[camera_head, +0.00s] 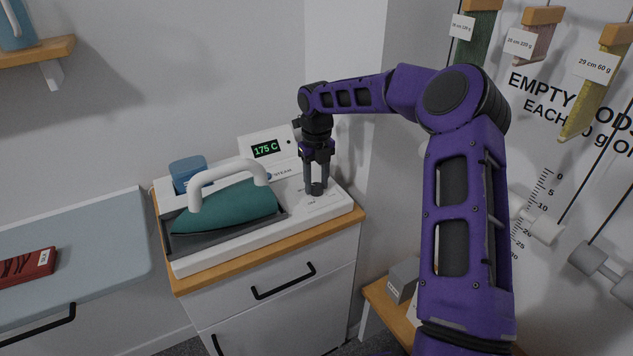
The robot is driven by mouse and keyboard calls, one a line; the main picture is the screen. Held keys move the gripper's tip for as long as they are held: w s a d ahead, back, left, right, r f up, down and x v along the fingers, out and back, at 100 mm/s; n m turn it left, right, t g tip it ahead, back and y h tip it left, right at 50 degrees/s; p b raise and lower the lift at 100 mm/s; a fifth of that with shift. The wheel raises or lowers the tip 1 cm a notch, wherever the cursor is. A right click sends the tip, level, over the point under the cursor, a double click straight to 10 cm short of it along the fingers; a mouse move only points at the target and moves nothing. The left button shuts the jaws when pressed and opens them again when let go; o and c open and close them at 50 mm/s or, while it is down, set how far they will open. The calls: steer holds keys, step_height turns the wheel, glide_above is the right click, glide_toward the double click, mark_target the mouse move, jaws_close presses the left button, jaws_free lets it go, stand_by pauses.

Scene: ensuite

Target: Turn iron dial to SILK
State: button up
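The teal iron (225,208) with a white handle (228,175) rests on a grey plate in a white station (240,243) on a cabinet. The station's display (266,149) reads 175 C in green. A small dark dial (316,189) is on the station's right part, with small print around it too tiny to read. My gripper (317,183) points straight down, its fingertips at the dial. Whether the fingers grip the dial or only stand around it cannot be told. The dial's pointer is not readable.
A blue container (188,170) stands behind the iron. A light blue ironing board (75,255) with a red folded cloth (28,267) labelled SILK is at left. The wall and white column stand close behind my gripper. Hanging cloth samples and a scale are at right.

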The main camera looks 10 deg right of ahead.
mark_target(316, 186)
steer(key=o, duration=0.4)
steer(key=shift+c, duration=0.2)
step_height(316, 186, up, 17)
steer(key=shift+r, duration=0.2)
steer(key=shift+a, duration=0.1)
